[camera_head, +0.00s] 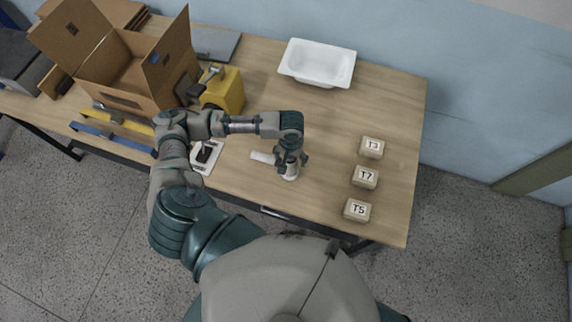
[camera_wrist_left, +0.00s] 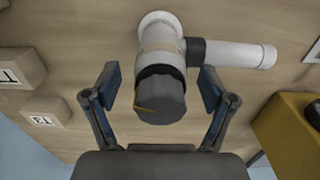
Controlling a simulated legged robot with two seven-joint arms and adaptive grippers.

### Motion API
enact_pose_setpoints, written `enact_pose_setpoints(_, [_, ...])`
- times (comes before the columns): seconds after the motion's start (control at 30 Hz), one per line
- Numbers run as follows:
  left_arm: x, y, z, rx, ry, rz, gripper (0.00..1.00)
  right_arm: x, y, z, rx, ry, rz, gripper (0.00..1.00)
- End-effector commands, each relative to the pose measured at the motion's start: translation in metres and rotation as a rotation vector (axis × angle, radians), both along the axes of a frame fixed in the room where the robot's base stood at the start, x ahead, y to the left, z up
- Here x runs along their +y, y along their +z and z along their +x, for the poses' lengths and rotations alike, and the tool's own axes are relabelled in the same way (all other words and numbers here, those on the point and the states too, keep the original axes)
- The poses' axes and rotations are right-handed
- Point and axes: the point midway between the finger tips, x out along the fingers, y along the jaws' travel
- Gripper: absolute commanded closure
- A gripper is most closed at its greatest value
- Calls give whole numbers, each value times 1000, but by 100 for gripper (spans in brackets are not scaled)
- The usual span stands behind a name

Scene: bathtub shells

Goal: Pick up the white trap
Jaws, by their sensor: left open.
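The white trap (camera_head: 290,172) stands on the wooden table near its front edge, with a white pipe reaching to the left in the head view. In the left wrist view the trap (camera_wrist_left: 235,53) shows a white body, a side pipe with a dark collar, and a dark grey cap facing the camera. My left gripper (camera_head: 291,159) is above the trap. In the wrist view the gripper (camera_wrist_left: 160,83) is open, with one finger on each side of the dark cap and visible gaps between. My right gripper does not show.
Blocks marked T3 (camera_head: 372,147), T7 (camera_head: 365,177) and T5 (camera_head: 357,210) stand at the right. A white tub (camera_head: 318,63) lies at the back. A yellow block (camera_head: 226,92) and an open cardboard box (camera_head: 130,75) stand left. The table between tub and blocks is clear.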

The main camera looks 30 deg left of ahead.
Motion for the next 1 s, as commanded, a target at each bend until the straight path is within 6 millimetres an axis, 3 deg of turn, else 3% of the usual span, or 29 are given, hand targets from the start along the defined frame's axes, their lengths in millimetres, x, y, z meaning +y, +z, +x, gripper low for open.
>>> enact_pose_setpoints(0.17, [1, 0, -1, 0, 0, -1, 17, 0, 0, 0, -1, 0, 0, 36])
enact_pose_setpoints(0.5, [1, 0, 0, 1, 0, 0, 100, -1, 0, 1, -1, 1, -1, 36])
enact_pose_setpoints(0.83, [1, 1, 0, 1, 1, 0, 100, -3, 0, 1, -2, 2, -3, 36])
enact_pose_setpoints(1.0, [1, 14, 1, -2, 1, -1, 100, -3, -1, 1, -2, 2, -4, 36])
